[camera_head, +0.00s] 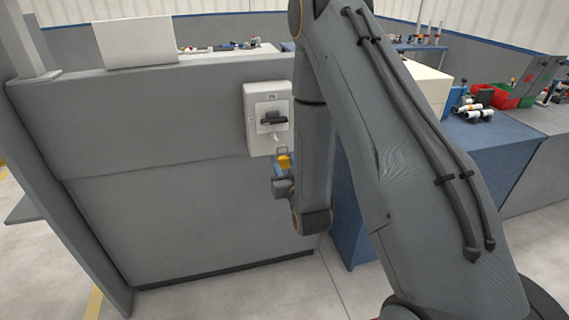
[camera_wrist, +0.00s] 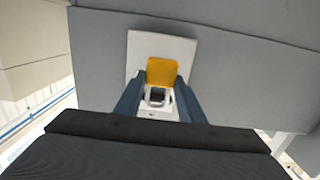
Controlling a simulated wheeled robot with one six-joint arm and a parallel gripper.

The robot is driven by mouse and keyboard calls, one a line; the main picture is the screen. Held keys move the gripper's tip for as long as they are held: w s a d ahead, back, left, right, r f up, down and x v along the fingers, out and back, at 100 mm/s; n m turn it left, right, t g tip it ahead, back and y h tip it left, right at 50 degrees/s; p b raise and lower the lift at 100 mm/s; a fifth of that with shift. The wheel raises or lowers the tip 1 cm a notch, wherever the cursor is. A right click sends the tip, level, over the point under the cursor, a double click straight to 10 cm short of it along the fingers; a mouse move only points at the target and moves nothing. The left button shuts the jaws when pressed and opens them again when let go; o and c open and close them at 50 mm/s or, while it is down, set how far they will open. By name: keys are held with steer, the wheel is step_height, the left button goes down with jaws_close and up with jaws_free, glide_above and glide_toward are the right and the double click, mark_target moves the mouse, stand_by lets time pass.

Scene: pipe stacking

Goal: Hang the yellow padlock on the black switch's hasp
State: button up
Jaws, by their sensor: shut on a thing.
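The white switch box (camera_head: 255,133) is fixed to the grey panel, with a black switch handle (camera_head: 272,120) on its front. The yellow padlock (camera_head: 284,161) is just below the box's lower right corner in the head view, with its shackle end up. My gripper (camera_head: 283,169) is shut on the padlock's body. In the wrist view the padlock (camera_wrist: 161,71) sits between the two blue fingers (camera_wrist: 158,88), in front of the white box (camera_wrist: 180,47). A dark part of the switch shows between the fingers. The hasp cannot be made out clearly, and the shackle appears apart from it.
The grey panel (camera_head: 170,215) stands upright around the box. My arm covers the area right of it. A blue bench (camera_head: 490,150) with pipe parts (camera_head: 473,112) and red and green bins (camera_head: 505,97) stands at the right. The floor before the panel is clear.

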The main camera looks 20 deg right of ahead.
steer(key=shift+w+f+b, duration=0.25)
steer(key=shift+w+b, duration=0.3)
steer(key=shift+w, duration=1.2)
steer(key=shift+w+f+b, duration=0.25)
steer(key=shift+w+b, duration=0.35)
steer(key=shift+w, duration=1.1)
steer(key=shift+w+f+b, duration=0.25)
steer(key=shift+w+b, duration=0.3)
steer(key=shift+w, duration=1.2)
steer(key=o, duration=1.2)
